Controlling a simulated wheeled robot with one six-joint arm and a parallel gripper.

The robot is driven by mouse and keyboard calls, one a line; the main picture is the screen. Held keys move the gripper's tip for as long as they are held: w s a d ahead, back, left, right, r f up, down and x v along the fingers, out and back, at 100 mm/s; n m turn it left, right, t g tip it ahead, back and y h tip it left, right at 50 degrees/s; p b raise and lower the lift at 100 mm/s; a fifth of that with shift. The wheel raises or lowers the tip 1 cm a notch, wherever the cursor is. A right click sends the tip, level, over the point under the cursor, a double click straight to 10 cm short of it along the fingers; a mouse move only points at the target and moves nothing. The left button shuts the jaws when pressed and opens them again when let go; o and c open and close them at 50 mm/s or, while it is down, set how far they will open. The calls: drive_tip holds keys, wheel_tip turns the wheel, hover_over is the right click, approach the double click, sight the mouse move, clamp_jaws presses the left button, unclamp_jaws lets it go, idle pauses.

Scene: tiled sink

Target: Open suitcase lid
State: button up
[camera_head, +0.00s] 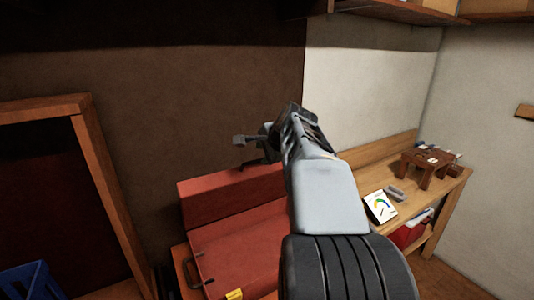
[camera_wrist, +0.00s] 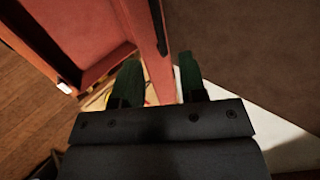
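A red suitcase stands on a wooden surface in the head view, its base (camera_head: 235,262) in front with a dark handle at its left. Its lid (camera_head: 225,200) stands raised at the back. My gripper (camera_head: 244,150) is above the lid's top edge, with its fingers pointing left. In the wrist view, the two dark green fingers (camera_wrist: 158,75) are apart. The red lid (camera_wrist: 135,22) runs down from the top of that view toward the gap between them. I cannot tell whether the fingers touch it. My arm hides the right part of the suitcase.
A wooden bench (camera_head: 435,192) at the right holds a small brown stool-like object (camera_head: 428,165) and a white card (camera_head: 381,206). A blue crate (camera_head: 32,281) is at lower left, by a wooden frame (camera_head: 100,190). A brown wall is close behind the suitcase.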

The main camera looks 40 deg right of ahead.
sight(257, 161)
drive_tip(key=shift+b+x, duration=0.65)
drive_tip(key=shift+x, duration=3.85)
drive_tip(key=c, duration=0.7)
